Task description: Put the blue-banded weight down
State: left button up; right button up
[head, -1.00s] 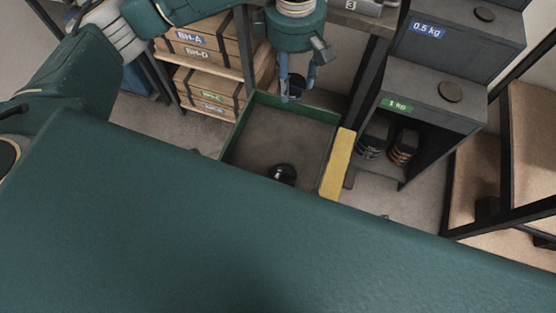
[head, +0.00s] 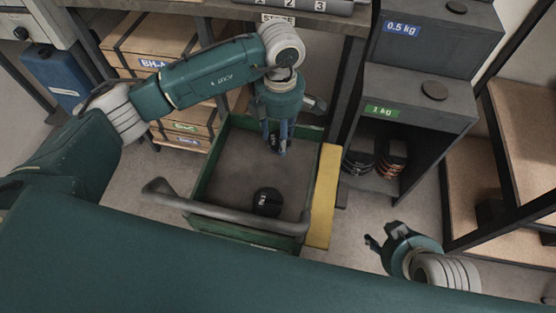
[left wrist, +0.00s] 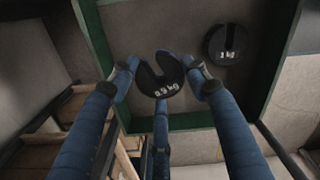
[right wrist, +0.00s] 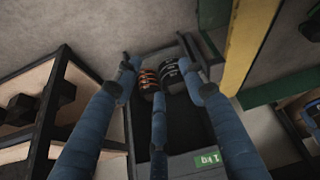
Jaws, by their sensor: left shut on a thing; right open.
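My left gripper (head: 275,138) is shut on a black slotted weight (left wrist: 160,79), held over the far part of a green-walled cart tray (head: 202,178). Another black slotted weight (head: 267,202), marked 1 kg in the left wrist view (left wrist: 228,44), lies on the tray floor, apart from the held one. My right gripper (head: 374,243) is open and empty, right of the cart. It also shows in the right wrist view (right wrist: 160,80).
A dark cabinet (head: 420,92) stands right of the cart, with a green 1 kg label. Orange-banded weights (head: 391,158) and grey-banded ones (head: 358,163) sit in its open bay. A yellow strip (head: 323,195) runs along the cart's right side. A grey handle (head: 225,208) crosses its near side.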

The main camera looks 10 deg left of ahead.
pick_arm(q)
jog(key=b, duration=0.1)
send_over(280, 165)
notch_tip(280, 165, down, 7)
jog(key=shift+r, duration=0.15)
notch_tip(280, 165, down, 4)
jog(key=shift+r+b, duration=0.2)
jog(key=shift+b, duration=0.35)
jog(key=shift+f, duration=0.15)
pick_arm(e)
jog(key=w+a+r+t+y, duration=0.1)
jog(key=w+a+r+t, duration=0.3)
jog(key=w, duration=0.7)
jog(key=shift+w+r+t+y, duration=0.15)
jog(key=shift+r+t+y, duration=0.15)
jog(key=shift+r+t, duration=1.3)
jog(key=shift+r+g, duration=0.4)
jog(key=shift+r, duration=0.05)
pick_arm(q)
jog(key=shift+f, duration=0.15)
pick_arm(e)
jog(key=shift+w+a+r, duration=0.1)
jog(key=shift+w+r, duration=0.1)
jog(key=shift+r, duration=0.05)
pick_arm(q)
jog(key=o, duration=1.6)
pick_arm(e)
jog(key=shift+r, duration=0.1)
